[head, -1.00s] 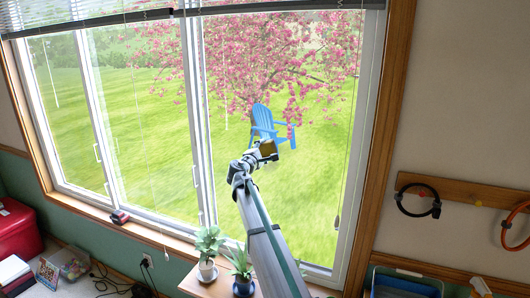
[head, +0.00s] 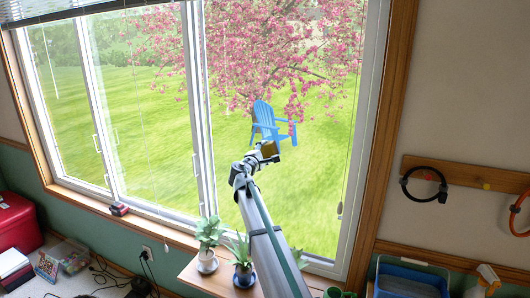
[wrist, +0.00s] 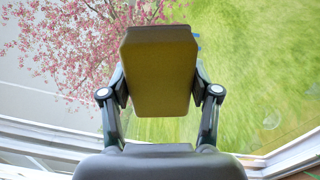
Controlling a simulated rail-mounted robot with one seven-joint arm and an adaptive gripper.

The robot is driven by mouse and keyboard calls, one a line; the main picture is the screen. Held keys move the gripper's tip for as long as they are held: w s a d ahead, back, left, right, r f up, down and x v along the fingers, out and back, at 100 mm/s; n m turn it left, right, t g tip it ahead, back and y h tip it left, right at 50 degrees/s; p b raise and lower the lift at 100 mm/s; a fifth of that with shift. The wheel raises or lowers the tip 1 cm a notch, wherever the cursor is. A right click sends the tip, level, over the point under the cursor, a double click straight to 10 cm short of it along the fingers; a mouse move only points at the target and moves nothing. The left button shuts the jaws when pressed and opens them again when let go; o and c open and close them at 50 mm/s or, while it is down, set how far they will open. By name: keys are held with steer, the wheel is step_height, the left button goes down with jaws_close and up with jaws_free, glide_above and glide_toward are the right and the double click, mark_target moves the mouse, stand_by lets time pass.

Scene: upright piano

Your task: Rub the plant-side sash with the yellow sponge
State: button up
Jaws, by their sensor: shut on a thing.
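My gripper (head: 266,153) is shut on the yellow sponge (head: 269,149), in front of the large right window pane. In the wrist view the sponge (wrist: 160,75) is held squarely between the two fingers, its broad face dull yellow with a dark edge. The plant-side sash (head: 320,215) is this right pane with its white frame, above the potted plants. I cannot tell whether the sponge touches the glass. The wrist view shows faint pale round marks on the glass (wrist: 270,119) to the right of the sponge.
Two potted plants (head: 208,240) (head: 241,257) stand on a wooden surface below the window, close to my arm. A small red-and-dark object (head: 119,209) sits on the sill. A rack with rings (head: 470,173) hangs on the right wall above a blue bin (head: 412,270).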

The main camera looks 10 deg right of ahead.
mark_target(265, 132)
steer(key=shift+w+a+f+b, duration=0.15)
steer(key=shift+a+f+b, duration=0.05)
steer(key=shift+f+b, duration=0.35)
steer(key=shift+w+a+f+b, duration=0.2)
steer(key=shift+a+f+b, duration=0.05)
steer(key=shift+f+b, duration=0.35)
steer(key=shift+w+a+f+b, duration=0.15)
steer(key=shift+a+f+b, duration=0.05)
steer(key=shift+f+b, duration=0.35)
steer(key=shift+s+r+p, duration=0.15)
steer(key=shift+r+p, duration=1.25)
steer(key=shift+r, duration=1.85)
steer(key=shift+r+p, duration=0.9)
steer(key=shift+r, duration=1.15)
steer(key=shift+s+a+f, duration=0.1)
steer(key=shift+s+a, duration=0.1)
steer(key=shift+s, duration=0.25)
steer(key=shift+v, duration=2.35)
